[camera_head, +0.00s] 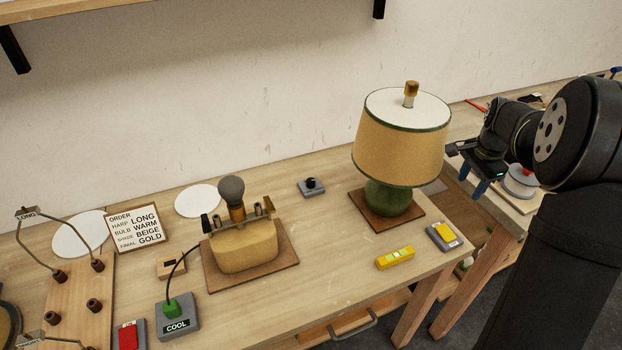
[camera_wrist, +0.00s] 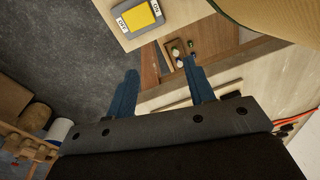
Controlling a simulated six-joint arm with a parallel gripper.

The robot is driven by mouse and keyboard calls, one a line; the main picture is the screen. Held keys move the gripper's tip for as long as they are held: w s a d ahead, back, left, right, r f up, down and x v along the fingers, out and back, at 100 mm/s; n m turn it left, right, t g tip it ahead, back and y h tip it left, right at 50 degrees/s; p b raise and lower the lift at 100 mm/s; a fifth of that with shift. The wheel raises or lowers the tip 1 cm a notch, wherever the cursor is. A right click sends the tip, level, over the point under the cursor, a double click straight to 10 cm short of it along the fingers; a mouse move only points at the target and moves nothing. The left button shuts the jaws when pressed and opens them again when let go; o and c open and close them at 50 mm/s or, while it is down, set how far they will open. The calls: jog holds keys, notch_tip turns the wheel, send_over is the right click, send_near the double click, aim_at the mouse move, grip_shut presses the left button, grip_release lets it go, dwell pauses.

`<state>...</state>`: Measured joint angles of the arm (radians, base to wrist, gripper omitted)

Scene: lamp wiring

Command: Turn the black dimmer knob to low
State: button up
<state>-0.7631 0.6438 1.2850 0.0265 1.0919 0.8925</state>
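The black dimmer knob (camera_head: 311,183) sits on a small grey base on the table in the head view, behind and between the two lamps. Its pointer setting is too small to read. It is not in the wrist view. My gripper (camera_head: 472,180) is far to the right of the knob, beyond the shaded lamp and over the table's right end. In the wrist view my gripper (camera_wrist: 160,67) has its two blue fingers spread wide apart, with nothing between them.
The green lamp with the beige shade (camera_head: 402,140) stands between my gripper and the knob. The tan lamp base with a grey bulb (camera_head: 244,245) is left of the knob. A yellow switch (camera_head: 443,235) and a yellow level (camera_head: 395,258) lie near the front right edge.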

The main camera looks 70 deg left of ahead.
jog(key=w+a+r+m+t+y, duration=0.15)
jog(key=w+a+m, duration=0.35)
jog(key=w, duration=0.5)
jog(key=s+a+r+y, duration=0.1)
jog(key=s+a+r, duration=0.1)
jog(key=a+r, duration=0.45)
jog(key=s+a+r+y, duration=0.1)
jog(key=a+r+y, duration=0.15)
jog(key=a, duration=0.65)
jog(key=s+a+r, duration=0.6)
jog(key=s+a, duration=0.1)
jog(key=a, duration=0.1)
jog(key=n+g+h, duration=0.2)
jog(key=n+h, duration=0.2)
jog(key=h, duration=0.2)
send_over(311, 180)
notch_tip(311, 180, down, 14)
notch_tip(311, 180, down, 17)
jog(key=shift+f, duration=0.2)
